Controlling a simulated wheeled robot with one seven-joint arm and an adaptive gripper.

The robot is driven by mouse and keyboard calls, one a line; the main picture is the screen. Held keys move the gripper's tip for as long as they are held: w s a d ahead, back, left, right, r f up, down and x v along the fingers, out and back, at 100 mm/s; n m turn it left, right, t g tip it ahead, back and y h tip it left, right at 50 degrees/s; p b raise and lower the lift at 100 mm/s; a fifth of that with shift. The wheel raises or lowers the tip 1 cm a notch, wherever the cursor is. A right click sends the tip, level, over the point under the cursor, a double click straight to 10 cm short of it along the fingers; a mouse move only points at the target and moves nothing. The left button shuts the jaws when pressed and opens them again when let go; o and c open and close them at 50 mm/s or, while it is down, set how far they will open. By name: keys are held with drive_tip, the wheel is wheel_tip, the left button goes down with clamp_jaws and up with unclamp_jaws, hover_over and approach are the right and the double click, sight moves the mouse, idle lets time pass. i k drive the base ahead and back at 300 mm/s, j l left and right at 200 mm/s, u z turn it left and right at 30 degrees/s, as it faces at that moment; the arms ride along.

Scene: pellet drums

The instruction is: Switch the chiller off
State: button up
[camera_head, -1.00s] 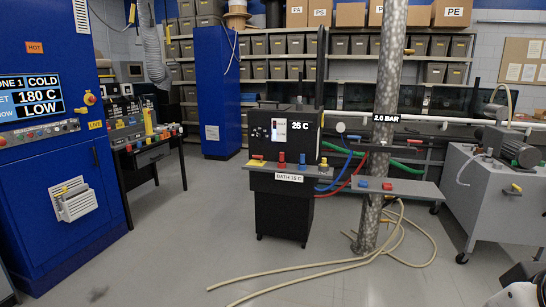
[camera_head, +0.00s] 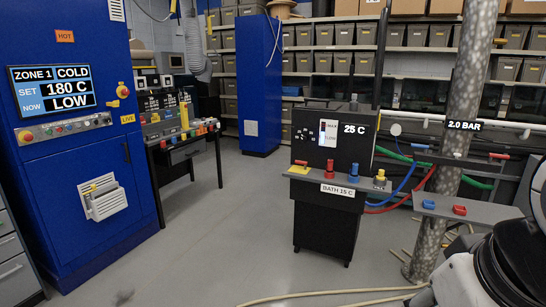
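The chiller (camera_head: 330,222) is a black cabinet standing on the floor right of centre. Its display (camera_head: 354,129) reads 25 C and a white label (camera_head: 338,191) on its front reads BATH 15 C. A grey shelf on its front carries a red knob (camera_head: 330,168), a blue knob (camera_head: 353,172), a yellow-based switch with a red lever (camera_head: 299,167) at the left and a yellow knob (camera_head: 380,177) at the right. Which control is the power switch cannot be told. My gripper is not in view; part of my arm (camera_head: 500,265) shows at the lower right.
A blue machine (camera_head: 90,175) with a ZONE 1 panel stands at the left. A black control bench (camera_head: 185,140) stands beyond it. A mottled column (camera_head: 460,130), hoses (camera_head: 400,190) and a small shelf with valves (camera_head: 470,212) are right of the chiller. The floor before it is mostly clear.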

sight(305, 163)
drive_tip(key=i+l, duration=0.15)
drive_tip(key=i, duration=0.35)
drive_tip(key=i+l+u, duration=0.1)
drive_tip(key=i, duration=0.35)
drive_tip(key=i+l, duration=0.25)
drive_tip(key=i, duration=0.25)
drive_tip(key=i+l+u, duration=0.1)
drive_tip(key=i, duration=0.35)
drive_tip(key=i+l, duration=0.35)
drive_tip(key=i+l+u, duration=0.1)
drive_tip(key=i+l, duration=0.15)
drive_tip(key=i, duration=0.35)
